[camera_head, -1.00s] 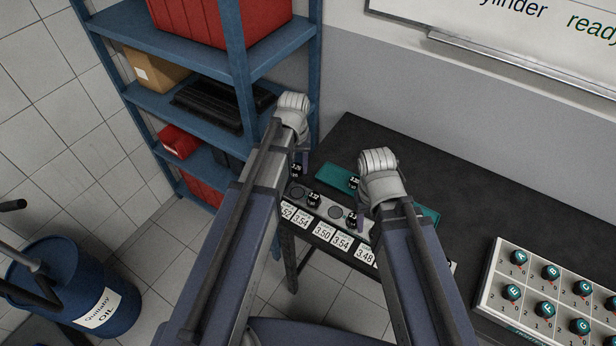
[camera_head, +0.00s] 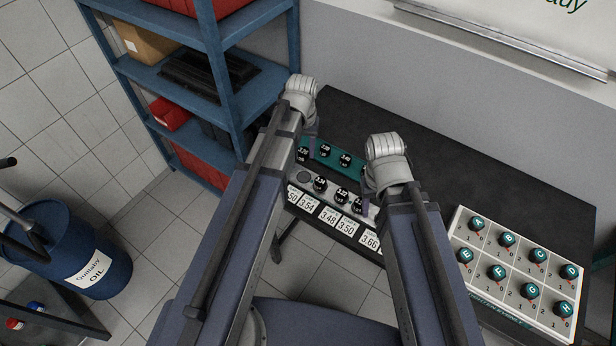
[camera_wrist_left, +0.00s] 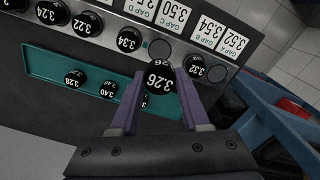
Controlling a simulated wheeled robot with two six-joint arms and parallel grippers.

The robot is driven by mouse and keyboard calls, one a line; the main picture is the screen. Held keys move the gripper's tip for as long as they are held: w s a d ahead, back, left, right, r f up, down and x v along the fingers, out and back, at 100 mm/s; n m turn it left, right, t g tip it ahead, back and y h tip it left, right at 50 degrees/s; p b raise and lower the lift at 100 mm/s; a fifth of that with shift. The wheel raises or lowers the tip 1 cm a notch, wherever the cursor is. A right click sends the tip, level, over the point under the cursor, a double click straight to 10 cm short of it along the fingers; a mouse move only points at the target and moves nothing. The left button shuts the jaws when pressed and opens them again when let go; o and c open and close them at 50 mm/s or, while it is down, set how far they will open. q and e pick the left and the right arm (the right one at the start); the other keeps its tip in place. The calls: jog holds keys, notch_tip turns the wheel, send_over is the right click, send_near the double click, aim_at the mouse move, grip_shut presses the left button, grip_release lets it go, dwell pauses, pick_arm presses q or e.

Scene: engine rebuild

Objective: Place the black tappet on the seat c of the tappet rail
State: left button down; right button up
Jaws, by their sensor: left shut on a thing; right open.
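My left gripper (camera_wrist_left: 158,92) is shut on the black tappet (camera_wrist_left: 158,76), marked 3.26. The tappet also shows in the head view (camera_head: 302,156), held beside the tappet rail (camera_wrist_left: 108,32). The empty round seat c (camera_wrist_left: 160,48), in line with the GAP C 3.50 label, lies just past the held tappet in the left wrist view; it shows in the head view too (camera_head: 304,177). Tappets 3.32 (camera_wrist_left: 195,66) and 3.34 (camera_wrist_left: 130,39) sit on either side of it. My right gripper (camera_head: 368,182) is open over the rail's right part; its fingertips are partly hidden.
A teal tray (camera_wrist_left: 52,68) with several loose black tappets lies along the rail. White gap labels (camera_head: 328,215) line the rail's front. A board with lettered knobs (camera_head: 510,250) is at the right of the dark bench (camera_head: 460,165). A blue shelf (camera_head: 222,75) stands at the left.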

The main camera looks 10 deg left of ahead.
aim_at(304, 177)
pick_arm(q)
jog(key=shift+f+b, duration=4.85)
jog(key=shift+f, duration=0.2)
pick_arm(e)
jog(key=shift+f, duration=5.05)
pick_arm(q)
jog(key=shift+r, duration=0.15)
pick_arm(e)
jog(key=shift+r, duration=0.15)
pick_arm(q)
jog(key=c, duration=0.8)
grip_release()
jog(key=shift+f, duration=0.2)
jog(key=shift+c, duration=0.2)
pick_arm(e)
jog(key=shift+f, duration=0.25)
pick_arm(q)
jog(key=o, duration=0.5)
jog(key=shift+c, duration=0.2)
jog(key=shift+r, duration=0.15)
pick_arm(e)
jog(key=shift+r, duration=0.15)
